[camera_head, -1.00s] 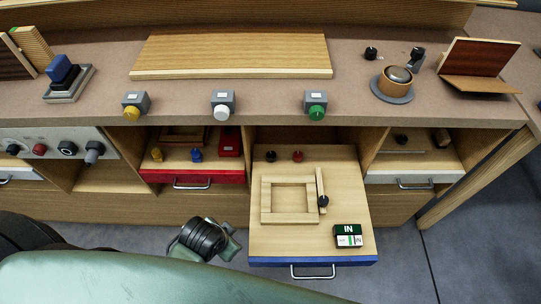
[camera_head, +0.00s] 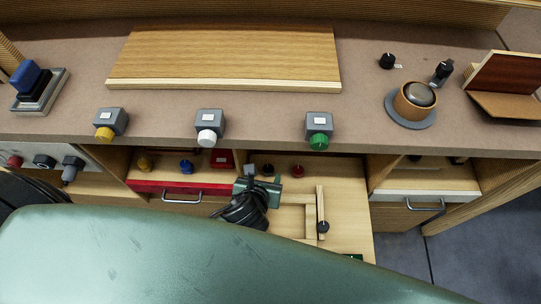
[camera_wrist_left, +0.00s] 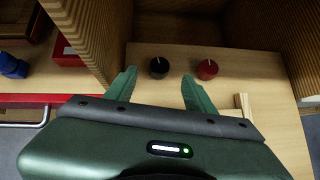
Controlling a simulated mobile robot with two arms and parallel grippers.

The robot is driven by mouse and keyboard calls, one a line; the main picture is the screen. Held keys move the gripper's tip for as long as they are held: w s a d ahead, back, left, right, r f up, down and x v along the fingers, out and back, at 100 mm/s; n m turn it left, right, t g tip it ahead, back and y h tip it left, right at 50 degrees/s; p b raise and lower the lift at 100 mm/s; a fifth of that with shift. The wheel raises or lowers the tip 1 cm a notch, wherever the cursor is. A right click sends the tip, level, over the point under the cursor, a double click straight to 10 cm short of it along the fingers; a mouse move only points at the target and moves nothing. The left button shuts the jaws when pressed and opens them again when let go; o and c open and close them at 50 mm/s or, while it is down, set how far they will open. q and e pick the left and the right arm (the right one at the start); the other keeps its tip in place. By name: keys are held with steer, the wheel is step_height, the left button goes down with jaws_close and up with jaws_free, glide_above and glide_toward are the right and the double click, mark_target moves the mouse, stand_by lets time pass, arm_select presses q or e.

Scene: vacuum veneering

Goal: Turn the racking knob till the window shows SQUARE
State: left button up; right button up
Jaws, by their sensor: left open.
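My left gripper (camera_head: 257,187) is open over the back of the pulled-out drawer. In the left wrist view its fingers (camera_wrist_left: 160,88) point at a black knob (camera_wrist_left: 159,68) with a pale pointer line, which sits just beyond and between the tips. A red knob (camera_wrist_left: 207,69) stands to its right. Both also show in the head view, the black one (camera_head: 267,168) and the red one (camera_head: 297,171). I cannot tell which knob is the racking knob. A dark-green display box (camera_head: 353,258) is almost wholly hidden by my arm, its text unreadable. My right gripper is not in view.
The drawer also holds a wooden frame (camera_head: 311,222) and a strip with a black knob (camera_head: 323,227). A red-fronted drawer (camera_head: 150,188) lies to the left. Above, the bench edge carries yellow, white and green buttons. A cupped dome (camera_head: 417,97) stands at right.

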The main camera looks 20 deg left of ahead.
mark_target(268, 170)
arm_select(q)
steer(key=b+x, duration=0.1)
steer(key=x, duration=0.3)
steer(key=shift+f, duration=0.35)
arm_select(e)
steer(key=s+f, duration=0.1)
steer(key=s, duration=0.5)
arm_select(q)
steer(key=shift+x, duration=1.3)
jaws_close()
steer(key=shift+r, duration=0.1)
steer(key=shift+r+p, duration=0.15)
steer(key=shift+p, duration=0.2)
steer(key=n+y+p, duration=0.1)
steer(key=p, duration=0.4)
steer(key=shift+r+n, duration=0.15)
steer(key=shift+n, duration=0.25)
steer(key=shift+d+f+n+g+y+p, duration=0.1)
steer(key=shift+f+n+g+y+p, duration=0.2)
steer(key=shift+n+y+p, duration=0.15)
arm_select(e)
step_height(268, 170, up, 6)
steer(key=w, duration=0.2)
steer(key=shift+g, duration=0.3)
